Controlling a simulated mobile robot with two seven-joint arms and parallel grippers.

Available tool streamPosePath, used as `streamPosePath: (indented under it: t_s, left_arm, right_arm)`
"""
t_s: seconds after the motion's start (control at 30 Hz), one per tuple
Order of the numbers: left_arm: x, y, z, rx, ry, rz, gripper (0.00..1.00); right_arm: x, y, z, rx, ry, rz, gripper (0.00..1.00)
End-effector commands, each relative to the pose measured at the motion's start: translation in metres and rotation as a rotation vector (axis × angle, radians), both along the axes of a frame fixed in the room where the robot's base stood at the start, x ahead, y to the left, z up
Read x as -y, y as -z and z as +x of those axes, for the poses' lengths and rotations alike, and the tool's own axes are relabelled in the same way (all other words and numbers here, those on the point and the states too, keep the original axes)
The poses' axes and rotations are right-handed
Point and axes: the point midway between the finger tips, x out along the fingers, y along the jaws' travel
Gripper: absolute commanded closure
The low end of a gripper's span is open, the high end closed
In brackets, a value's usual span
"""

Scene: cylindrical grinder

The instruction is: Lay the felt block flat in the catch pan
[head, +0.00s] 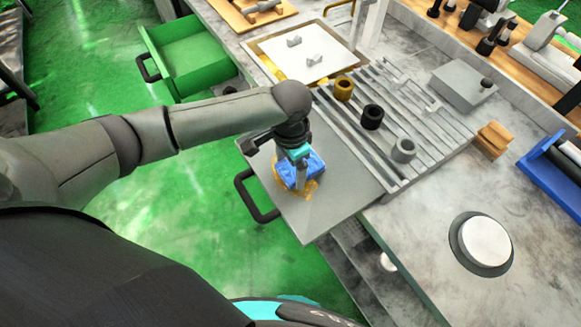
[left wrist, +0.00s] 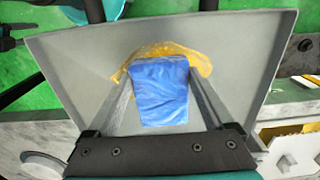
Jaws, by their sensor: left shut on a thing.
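The felt block (head: 312,163) is blue. My left gripper (head: 300,182) is shut on it, and the block also shows between the two fingers in the left wrist view (left wrist: 160,92). The catch pan (head: 325,208) is a grey tray with a black handle, and it fills much of the left wrist view (left wrist: 85,60). The block is over the pan's floor, beside and partly over an amber oily patch (head: 313,187). I cannot tell whether the block touches the floor. My right gripper is not in view.
A slatted grey rack (head: 425,115) adjoins the pan and holds a brass ring (head: 344,88), a black ring (head: 371,117) and a grey ring (head: 403,150). A green drawer (head: 190,60) stands open at upper left. The pan's near right floor is clear.

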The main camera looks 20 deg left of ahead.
Motion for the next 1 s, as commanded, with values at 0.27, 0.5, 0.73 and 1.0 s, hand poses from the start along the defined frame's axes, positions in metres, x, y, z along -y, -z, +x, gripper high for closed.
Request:
streamPosePath:
  t_s: [0.27, 0.5, 0.73, 1.0]
  left_arm:
    - [0.0, 0.002, 0.001, 0.002, 0.0, -0.001, 0.67]
    - [0.001, 0.004, 0.0, 0.002, 0.001, -0.001, 0.0]
    - [0.0, 0.003, 0.001, 0.002, 0.001, -0.001, 0.0]
    - [0.001, -0.033, 0.002, 0.006, 0.002, -0.004, 0.0]
  right_arm:
    - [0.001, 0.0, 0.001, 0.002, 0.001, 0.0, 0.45]
    - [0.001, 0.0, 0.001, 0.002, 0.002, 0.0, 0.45]
    - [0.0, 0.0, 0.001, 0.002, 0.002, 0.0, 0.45]
    - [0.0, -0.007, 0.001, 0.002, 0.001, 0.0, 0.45]
